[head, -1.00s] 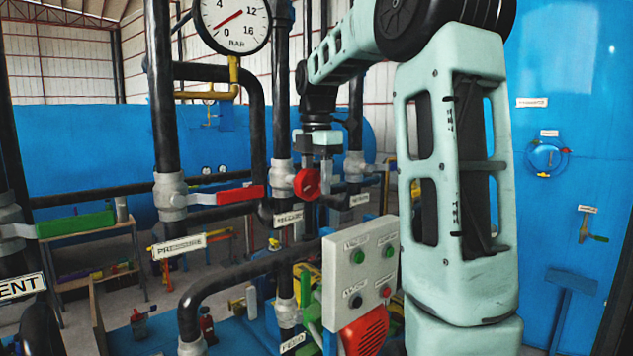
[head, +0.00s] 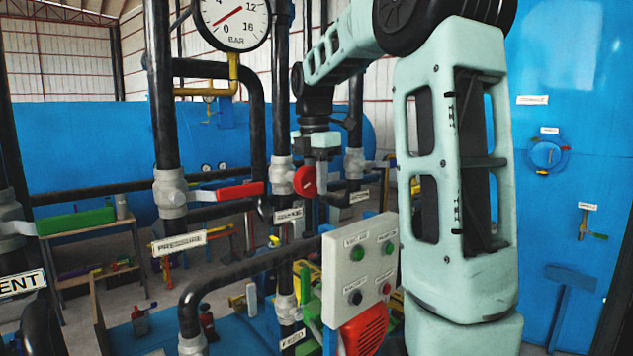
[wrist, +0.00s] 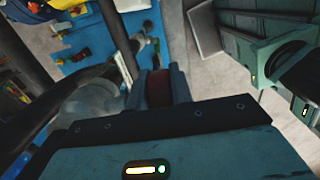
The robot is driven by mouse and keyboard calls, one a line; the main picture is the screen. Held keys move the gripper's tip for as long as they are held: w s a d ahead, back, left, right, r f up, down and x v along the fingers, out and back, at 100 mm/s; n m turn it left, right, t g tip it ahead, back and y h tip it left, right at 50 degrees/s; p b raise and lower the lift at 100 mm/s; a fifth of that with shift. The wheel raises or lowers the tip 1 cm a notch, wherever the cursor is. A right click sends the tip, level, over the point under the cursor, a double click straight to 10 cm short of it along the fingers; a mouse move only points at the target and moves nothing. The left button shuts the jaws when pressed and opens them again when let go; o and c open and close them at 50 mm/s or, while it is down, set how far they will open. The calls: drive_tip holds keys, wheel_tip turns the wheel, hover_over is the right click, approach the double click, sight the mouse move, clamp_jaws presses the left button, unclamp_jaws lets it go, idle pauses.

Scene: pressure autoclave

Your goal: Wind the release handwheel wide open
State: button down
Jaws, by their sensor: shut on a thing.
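The red handwheel (head: 304,181) sits on the side of a grey valve body (head: 283,174) on a vertical black pipe, above a small label (head: 288,215) that is hard to read. My gripper (head: 319,163) comes down from above at the wheel's right side. In the wrist view, the two jaws (wrist: 158,90) are shut on the red wheel (wrist: 158,88), which shows as a dark red strip between them. The jaws hide part of the wheel, and its turned angle cannot be read.
A red lever (head: 240,191) on the pressure pipe and a green lever (head: 75,222) stand to the left. A gauge (head: 234,22) hangs above, its needle low. A grey button box (head: 358,270) stands below right of the wheel. Black pipes crowd the area.

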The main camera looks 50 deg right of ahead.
drive_tip(key=h, duration=0.2)
drive_tip(key=g+h+b, duration=0.1)
drive_tip(key=h, duration=0.1)
drive_tip(key=r+h, duration=0.1)
drive_tip(key=h, duration=0.1)
drive_tip(key=shift+w+a+b, duration=0.15)
drive_tip(key=shift+a+b, duration=0.15)
drive_tip(key=shift+b, duration=0.1)
drive_tip(key=h, duration=0.2)
drive_tip(key=g+h+b, duration=0.1)
drive_tip(key=shift+a+r+h, duration=0.2)
drive_tip(key=shift+h, duration=0.2)
drive_tip(key=shift+a+r+g+h+b, duration=0.1)
drive_tip(key=shift+g+h+b, duration=0.15)
drive_tip(key=shift+h+b, duration=0.35)
drive_tip(key=shift+a+r+g+h+b, duration=0.1)
drive_tip(key=shift+g+h+b, duration=0.2)
drive_tip(key=shift+h, duration=0.6)
drive_tip(key=c, duration=1.2)
unclamp_jaws()
drive_tip(key=shift+c, duration=0.2)
drive_tip(key=shift+r, duration=0.15)
wheel_tip(320, 180, up, 10)
drive_tip(key=shift+f+b, duration=0.1)
drive_tip(key=shift+b, duration=0.6)
